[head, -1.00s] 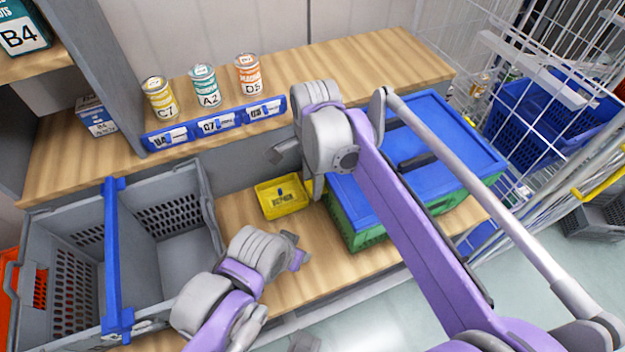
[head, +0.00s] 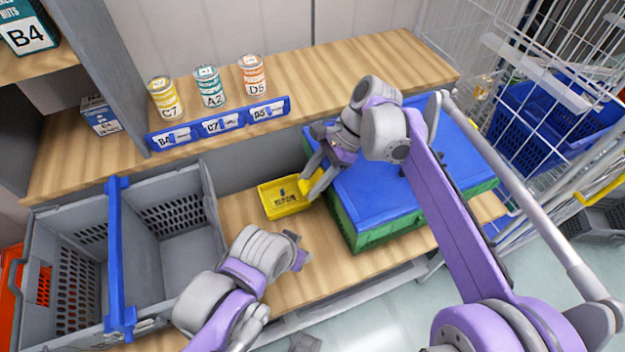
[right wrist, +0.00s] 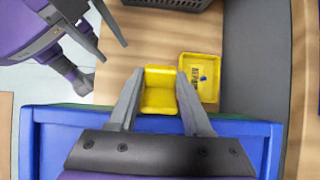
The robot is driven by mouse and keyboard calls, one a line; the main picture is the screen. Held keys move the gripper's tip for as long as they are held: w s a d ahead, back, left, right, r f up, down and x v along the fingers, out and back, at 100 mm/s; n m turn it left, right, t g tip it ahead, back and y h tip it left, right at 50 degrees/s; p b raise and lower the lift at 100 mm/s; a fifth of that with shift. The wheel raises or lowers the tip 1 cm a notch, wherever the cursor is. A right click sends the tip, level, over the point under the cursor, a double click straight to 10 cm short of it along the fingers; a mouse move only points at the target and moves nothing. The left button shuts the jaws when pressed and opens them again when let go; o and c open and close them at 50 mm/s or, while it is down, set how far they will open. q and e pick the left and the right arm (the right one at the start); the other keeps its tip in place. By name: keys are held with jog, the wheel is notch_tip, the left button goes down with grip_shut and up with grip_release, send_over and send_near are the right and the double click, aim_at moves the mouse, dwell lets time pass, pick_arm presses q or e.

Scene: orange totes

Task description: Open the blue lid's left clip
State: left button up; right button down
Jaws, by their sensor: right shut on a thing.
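The blue lid (head: 375,190) lies on a green crate (head: 385,238) on the wooden bench; its edge also shows in the right wrist view (right wrist: 262,130). A yellow clip (right wrist: 160,98) sits at the lid's left edge and sticks outward from it. My right gripper (right wrist: 160,74) has its fingers on either side of the clip, shut on it. In the head view my right gripper (head: 314,182) is at the lid's left side and partly hides the clip. My left gripper (head: 300,252) is low over the bench, away from the lid, and its fingers look apart and empty.
A small yellow tray (head: 268,206) lies just left of the clip. A grey tote (head: 210,225) with a blue bar stands at the left. Several cans and a blue label rail (head: 218,127) are on the shelf behind. A wire rack (head: 480,65) stands at the right.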

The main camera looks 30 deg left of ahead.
dwell(0.3)
jog(key=shift+c, duration=1.6)
grip_release()
jog(key=p+v, duration=0.1)
jog(key=v, duration=1)
jog(key=shift+f, duration=0.1)
